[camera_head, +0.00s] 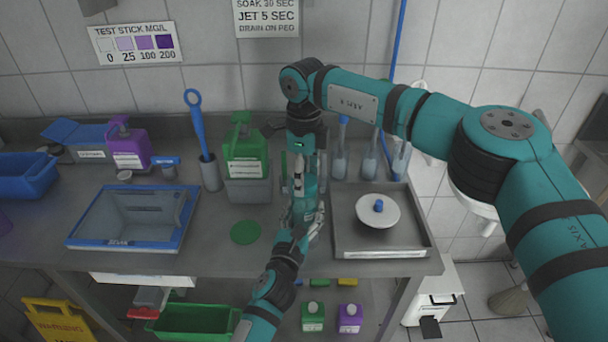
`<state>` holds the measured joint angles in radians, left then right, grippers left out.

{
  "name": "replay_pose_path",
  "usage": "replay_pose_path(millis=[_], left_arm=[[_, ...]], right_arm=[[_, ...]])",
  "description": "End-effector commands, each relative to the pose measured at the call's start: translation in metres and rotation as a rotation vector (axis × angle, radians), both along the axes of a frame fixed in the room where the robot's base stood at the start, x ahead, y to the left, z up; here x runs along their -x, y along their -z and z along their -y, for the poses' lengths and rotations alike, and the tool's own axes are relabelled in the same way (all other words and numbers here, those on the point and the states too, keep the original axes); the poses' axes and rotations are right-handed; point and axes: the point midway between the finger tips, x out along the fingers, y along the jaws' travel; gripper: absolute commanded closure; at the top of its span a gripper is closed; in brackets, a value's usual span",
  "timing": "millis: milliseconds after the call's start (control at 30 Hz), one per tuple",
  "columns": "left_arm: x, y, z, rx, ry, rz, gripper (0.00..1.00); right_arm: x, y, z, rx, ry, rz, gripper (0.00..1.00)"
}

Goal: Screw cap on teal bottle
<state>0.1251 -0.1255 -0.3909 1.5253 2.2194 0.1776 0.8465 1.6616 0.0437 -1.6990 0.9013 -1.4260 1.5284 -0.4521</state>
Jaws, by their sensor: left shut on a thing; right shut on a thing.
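The teal bottle (310,187) stands on the counter in the middle of the head view, mostly covered by my two grippers. My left gripper (301,212) comes up from below and is shut on the bottle's lower part. My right gripper (303,165) points down from above, directly over the bottle, and is shut at its top. The cap is hidden between the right gripper's fingers, so I cannot see how it sits on the bottle's neck.
A green jug (245,158) stands close on the left, with a green disc (244,232) in front. A steel tray (345,247) with a white blue-knobbed lid (377,211) lies close on the right. A blue-rimmed basin (80,232) is further left. Several spray bottles line the back.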

Motion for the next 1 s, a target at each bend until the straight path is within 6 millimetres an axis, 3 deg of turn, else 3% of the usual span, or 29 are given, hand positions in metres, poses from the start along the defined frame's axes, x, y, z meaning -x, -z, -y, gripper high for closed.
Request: replay_pose_path(millis=[1000], left_arm=[[0.0004, 0.0026, -0.0006, -0.002, -0.001, -0.005, 1.0]], right_arm=[[-0.0005, 0.0003, -0.0006, -0.001, 2.287, 0.0, 0.54]])
